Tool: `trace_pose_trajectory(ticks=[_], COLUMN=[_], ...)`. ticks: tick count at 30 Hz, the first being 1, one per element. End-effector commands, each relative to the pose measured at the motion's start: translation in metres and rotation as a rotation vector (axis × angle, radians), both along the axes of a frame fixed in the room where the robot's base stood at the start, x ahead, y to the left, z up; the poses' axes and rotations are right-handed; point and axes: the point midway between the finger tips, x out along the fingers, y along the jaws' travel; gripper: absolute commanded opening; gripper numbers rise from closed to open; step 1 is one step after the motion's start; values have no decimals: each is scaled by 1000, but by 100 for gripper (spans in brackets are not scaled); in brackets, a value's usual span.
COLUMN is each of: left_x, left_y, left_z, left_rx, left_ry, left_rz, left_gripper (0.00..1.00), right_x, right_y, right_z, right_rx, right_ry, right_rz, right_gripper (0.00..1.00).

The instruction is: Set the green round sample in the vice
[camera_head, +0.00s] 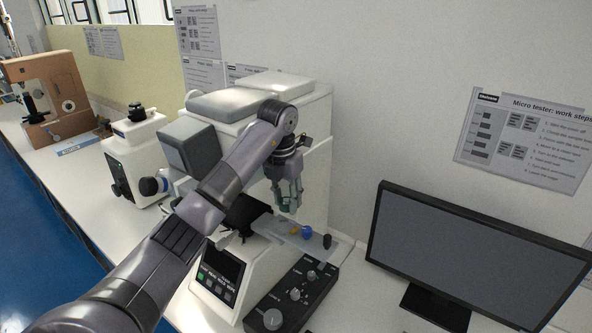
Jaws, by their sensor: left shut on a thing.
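My left gripper (288,196) points down in front of the white tester (312,140), above the light tray (272,232). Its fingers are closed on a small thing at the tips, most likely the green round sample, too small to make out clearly. No green sample shows on the tray. A black part (240,212), possibly the vice, is left of the gripper and partly hidden by my left arm, so I cannot tell its jaws. My right gripper is not in view.
An orange sample (294,230), a blue sample (306,232) and a dark sample (327,241) stand on the tray. A black control box (292,294) is in front, a monitor (470,255) at right. Other testers (135,150) stand at left.

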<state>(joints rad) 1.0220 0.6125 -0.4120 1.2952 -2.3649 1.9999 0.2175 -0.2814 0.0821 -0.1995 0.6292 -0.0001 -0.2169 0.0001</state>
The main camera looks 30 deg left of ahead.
Motion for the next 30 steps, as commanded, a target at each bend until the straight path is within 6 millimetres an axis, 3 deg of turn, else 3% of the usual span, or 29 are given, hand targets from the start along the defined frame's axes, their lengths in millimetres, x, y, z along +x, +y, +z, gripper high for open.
trace_pose_trajectory(ticks=[1, 5, 12, 15, 19, 25, 30], left_x=[1, 1, 1, 1, 1, 1, 1], left_y=[2, 4, 3, 3, 4, 4, 4], left_z=[8, 7, -13, -23, -38, -52, -59], left_rx=[0, 1, -1, -1, 2, 2, 2], left_ry=[1, 1, 3, 2, 1, -1, 0], left_rz=[35, 77, 76, 75, 76, 75, 75], left_gripper=[2, 2, 2, 2, 2, 2, 2], right_x=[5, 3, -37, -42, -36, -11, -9], right_y=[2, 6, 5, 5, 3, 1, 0], right_z=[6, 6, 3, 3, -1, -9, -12], right_rx=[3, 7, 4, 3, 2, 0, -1], right_ry=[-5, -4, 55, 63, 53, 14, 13], right_rz=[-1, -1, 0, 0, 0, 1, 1], right_gripper=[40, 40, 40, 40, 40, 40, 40])
